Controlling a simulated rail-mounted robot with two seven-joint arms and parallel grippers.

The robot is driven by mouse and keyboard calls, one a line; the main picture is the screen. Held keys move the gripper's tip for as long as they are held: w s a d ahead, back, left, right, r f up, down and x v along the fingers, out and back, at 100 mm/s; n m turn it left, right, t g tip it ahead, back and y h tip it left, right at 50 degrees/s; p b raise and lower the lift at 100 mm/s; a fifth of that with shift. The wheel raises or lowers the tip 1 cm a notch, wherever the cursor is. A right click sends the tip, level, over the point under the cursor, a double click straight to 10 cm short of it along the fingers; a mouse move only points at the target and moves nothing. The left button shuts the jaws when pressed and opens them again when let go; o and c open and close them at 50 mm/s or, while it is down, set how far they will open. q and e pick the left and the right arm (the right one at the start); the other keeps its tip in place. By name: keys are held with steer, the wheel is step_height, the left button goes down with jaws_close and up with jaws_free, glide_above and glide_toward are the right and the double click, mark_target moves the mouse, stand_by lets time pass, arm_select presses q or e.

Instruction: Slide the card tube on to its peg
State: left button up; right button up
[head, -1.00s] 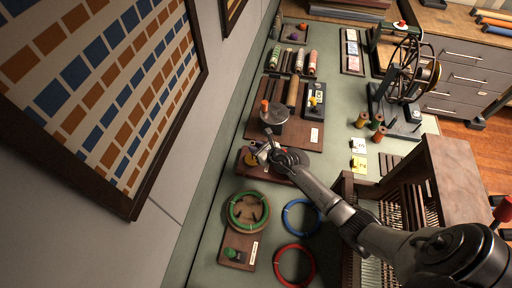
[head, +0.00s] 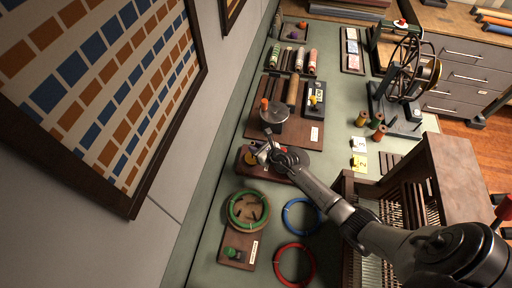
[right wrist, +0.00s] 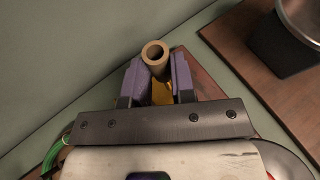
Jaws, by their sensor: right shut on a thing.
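My right gripper (head: 261,152) is over a small dark wooden stand (head: 282,177) in the head view. In the right wrist view its two purple fingers (right wrist: 157,82) are shut on the tan card tube (right wrist: 155,54). The tube's open, hollow end faces the camera. A yellow-orange part (right wrist: 162,93) shows below the tube, between the fingers. The gripper hides most of the tube in the head view. I cannot tell which thing is its peg, or whether a peg is inside it. My left gripper is not in view.
A brown board with a grey round pot (head: 273,114) lies just beyond the gripper. A green ring (head: 249,211) on a round wooden holder, a blue ring (head: 301,215) and a red ring (head: 294,264) lie nearer. A wooden loom (head: 452,175) stands right. The wall is close on the left.

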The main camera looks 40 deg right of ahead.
steer(key=shift+f+b, duration=0.4)
steer(key=shift+f, duration=0.5)
steer(key=shift+f+b, duration=0.45)
steer(key=shift+b, duration=0.2)
steer(key=shift+w+a+f+b, duration=0.15)
steer(key=shift+w+f+b, duration=0.15)
steer(key=shift+f+b, duration=0.2)
steer(key=o, duration=0.5)
steer(key=shift+w+a, duration=0.1)
steer(key=shift+w, duration=0.05)
steer(key=o, duration=0.5)
steer(key=shift+w, duration=0.2)
steer(key=shift+a, duration=0.1)
